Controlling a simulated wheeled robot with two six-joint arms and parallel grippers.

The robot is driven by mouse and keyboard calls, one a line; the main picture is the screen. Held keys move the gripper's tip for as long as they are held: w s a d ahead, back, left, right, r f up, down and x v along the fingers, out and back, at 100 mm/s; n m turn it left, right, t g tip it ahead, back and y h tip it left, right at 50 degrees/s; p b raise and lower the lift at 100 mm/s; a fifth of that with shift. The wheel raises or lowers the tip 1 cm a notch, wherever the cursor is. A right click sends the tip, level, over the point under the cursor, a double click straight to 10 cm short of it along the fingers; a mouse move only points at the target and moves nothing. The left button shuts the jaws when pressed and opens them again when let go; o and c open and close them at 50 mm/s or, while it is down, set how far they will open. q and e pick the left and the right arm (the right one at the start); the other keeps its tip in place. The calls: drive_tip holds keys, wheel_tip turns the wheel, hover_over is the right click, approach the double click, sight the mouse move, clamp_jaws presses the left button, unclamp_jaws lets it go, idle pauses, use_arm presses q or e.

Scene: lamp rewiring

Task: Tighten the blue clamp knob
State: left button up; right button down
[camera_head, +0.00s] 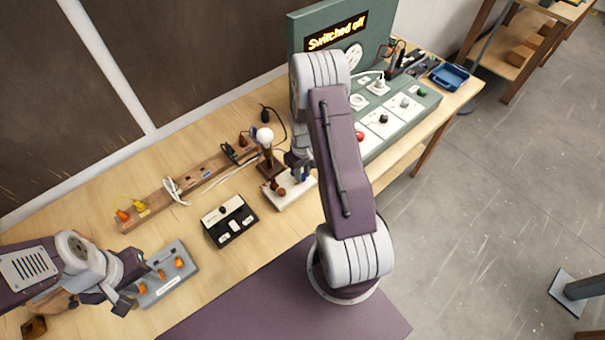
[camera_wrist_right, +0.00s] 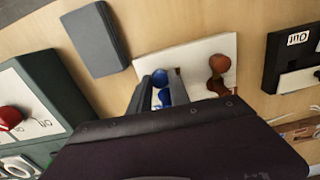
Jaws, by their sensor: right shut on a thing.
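The blue clamp knob (camera_wrist_right: 178,90) stands on a white base plate (camera_wrist_right: 211,50) in the right wrist view. My right gripper (camera_wrist_right: 163,88) comes down over it, with its fingers on either side, shut on the knob. In the head view the gripper (camera_head: 300,168) is at the white base plate (camera_head: 289,193), with only a little blue showing there. A brown lamp stand with a white bulb (camera_head: 264,135) is beside it. My left gripper (camera_head: 137,284) is open and empty at the near left, by a grey block.
The grey block with orange pieces (camera_head: 166,275) lies by my left gripper. A black and white switch box (camera_head: 230,219) sits mid-table. A wooden power strip (camera_head: 180,188) with cables lies behind. A green panel reading "Switched off" (camera_head: 338,32) stands at the back right.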

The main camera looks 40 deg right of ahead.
drive_tip(key=m, duration=0.4)
drive_tip(key=shift+m+b, duration=0.3)
drive_tip(key=m, duration=0.4)
drive_tip(key=shift+m, duration=0.3)
drive_tip(key=m+b, duration=0.1)
drive_tip(key=m, duration=0.3)
drive_tip(key=shift+s+m, duration=0.1)
drive_tip(key=shift+m, duration=1.9)
drive_tip(key=c, duration=1.5)
unclamp_jaws()
